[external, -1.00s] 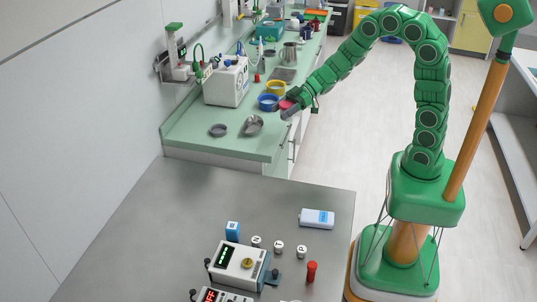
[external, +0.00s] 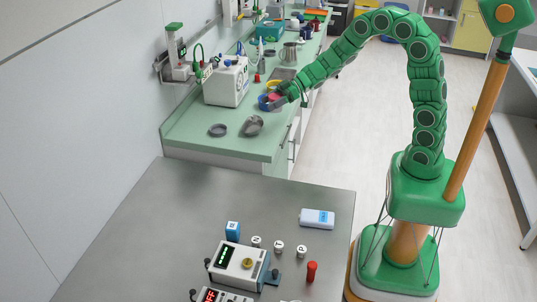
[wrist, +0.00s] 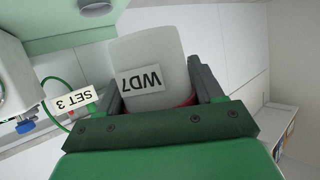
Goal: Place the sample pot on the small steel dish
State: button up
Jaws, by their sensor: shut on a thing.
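The sample pot (wrist: 155,55) is whitish with a label reading WD7 and a red-pink band at its lower edge in the wrist view. My gripper (wrist: 160,90) is shut on it, one finger on each side. In the external view my gripper (external: 274,101) is above the counter's right edge, by a blue ring-shaped thing. The pot's pink part (external: 274,97) shows there. A round grey dish-like thing (external: 218,130) lies on the near counter, left of a steel scoop-like thing (external: 253,124); I cannot tell for sure which is the small steel dish.
A blue ring-shaped thing (external: 263,103) is partly hidden by my gripper, with a yellow one behind. A white device (external: 226,82) stands to the left. A steel jug (external: 289,54) stands farther back. The green counter's near end (external: 200,145) has free room.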

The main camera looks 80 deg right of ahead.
jog(key=shift+w+d+f, duration=0.1)
jog(key=shift+w+f, duration=1.2)
jog(key=shift+f, duration=0.4)
jog(key=shift+w+a+f, duration=0.1)
jog(key=shift+w+f, duration=1.2)
jog(key=shift+f, duration=0.45)
jog(key=shift+w+d+f, duration=0.1)
jog(key=shift+w+f, duration=1.2)
jog(key=shift+f, duration=0.4)
jog(key=shift+f, duration=0.2)
jog(key=o, duration=1)
